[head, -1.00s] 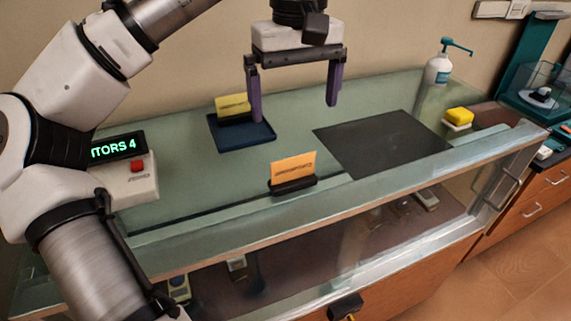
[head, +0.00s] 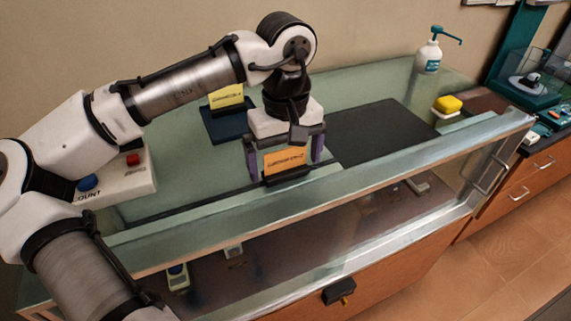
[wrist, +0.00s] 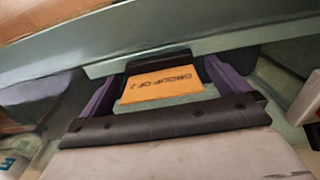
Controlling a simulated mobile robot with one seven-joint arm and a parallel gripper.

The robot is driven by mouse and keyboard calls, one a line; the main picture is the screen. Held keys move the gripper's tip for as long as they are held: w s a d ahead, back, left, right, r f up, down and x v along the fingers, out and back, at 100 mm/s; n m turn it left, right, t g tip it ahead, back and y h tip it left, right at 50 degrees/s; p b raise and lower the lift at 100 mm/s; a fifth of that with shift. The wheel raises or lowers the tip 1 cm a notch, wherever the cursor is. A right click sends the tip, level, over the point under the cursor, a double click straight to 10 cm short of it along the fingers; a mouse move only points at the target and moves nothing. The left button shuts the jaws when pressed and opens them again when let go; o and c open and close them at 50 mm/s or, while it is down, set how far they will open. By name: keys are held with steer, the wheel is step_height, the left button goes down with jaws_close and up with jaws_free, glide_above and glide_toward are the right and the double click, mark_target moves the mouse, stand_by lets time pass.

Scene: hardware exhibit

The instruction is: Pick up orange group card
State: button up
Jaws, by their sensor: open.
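The orange group card (head: 284,160) stands upright in a small black holder (head: 289,175) on the glass counter, near its front edge. It also shows in the wrist view, where the orange card (wrist: 162,86) has dark printed lettering and lies between my two purple fingers. My gripper (head: 284,165) is open, pointing down, with one finger to the left of the card and one to the right. A gap shows between the card and each finger in the wrist view (wrist: 162,92). The holder's far ends are partly hidden by the fingers.
A yellow card (head: 227,96) stands at a dark blue tray (head: 224,126) behind my gripper. A black mat (head: 375,133) lies to the right. A counter box with a red and a blue button (head: 125,180) is at left. A pump bottle (head: 429,56) and yellow sponge (head: 447,104) stand at right.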

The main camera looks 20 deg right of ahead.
steer(key=shift+f, duration=0.25)
steer(key=c, duration=1)
steer(key=shift+r, duration=0.15)
